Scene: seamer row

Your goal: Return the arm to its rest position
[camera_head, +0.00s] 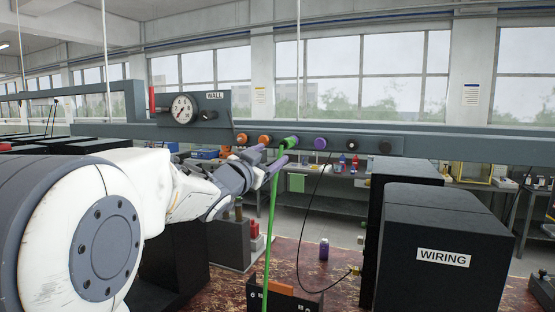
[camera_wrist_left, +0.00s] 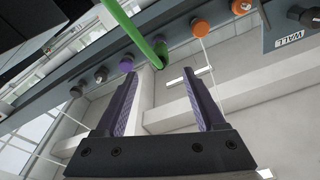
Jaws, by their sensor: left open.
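My left gripper (camera_head: 270,157) reaches in from the left toward the wall rail, its purple-lined fingers spread and empty. It also shows at the bottom of the left wrist view (camera_wrist_left: 168,80), with an open gap between the fingers. A green hose (camera_head: 271,220) hangs from the green fitting (camera_head: 290,142) on the rail, just beyond the fingertips. In the left wrist view the green hose (camera_wrist_left: 128,25) runs up and out of the frame, apart from the fingers. My right gripper is not in view.
The grey rail (camera_head: 450,146) carries orange, purple and dark knobs. A gauge (camera_head: 184,109) sits near the WALL label (camera_head: 215,96). A black WIRING box (camera_head: 445,225) stands at right. A thin black cable (camera_head: 300,240) hangs from the rail. An orange-and-black box (camera_head: 283,292) is low in the middle.

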